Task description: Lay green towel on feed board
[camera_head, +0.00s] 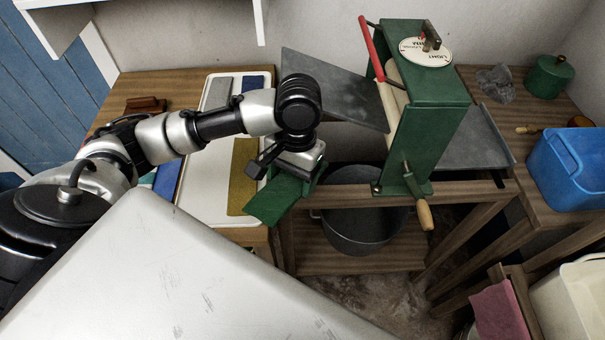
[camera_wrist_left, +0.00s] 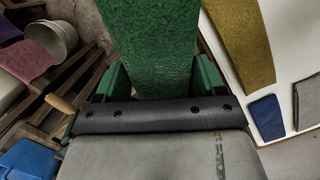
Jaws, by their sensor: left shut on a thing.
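My left gripper (camera_head: 286,170) is shut on the green towel (camera_head: 274,202). The towel hangs from the jaws above the gap between the left table and the mangle stand. In the left wrist view the green towel (camera_wrist_left: 155,40) stretches away from the gripper (camera_wrist_left: 154,92). The green mangle (camera_head: 425,125) stands to the right, with a grey sloping board (camera_head: 335,88) on its left and another grey board (camera_head: 484,138) on its right. I cannot tell which is the feed board. The towel is apart from both boards. My right gripper is not in view.
A white tray (camera_head: 200,205) on the left table holds grey, blue and yellow towels (camera_head: 242,172). The mangle has a red lever (camera_head: 371,46) and a wooden crank handle (camera_head: 424,214). A grey tub (camera_head: 365,228) stands below. A blue bin (camera_head: 575,165) is at right.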

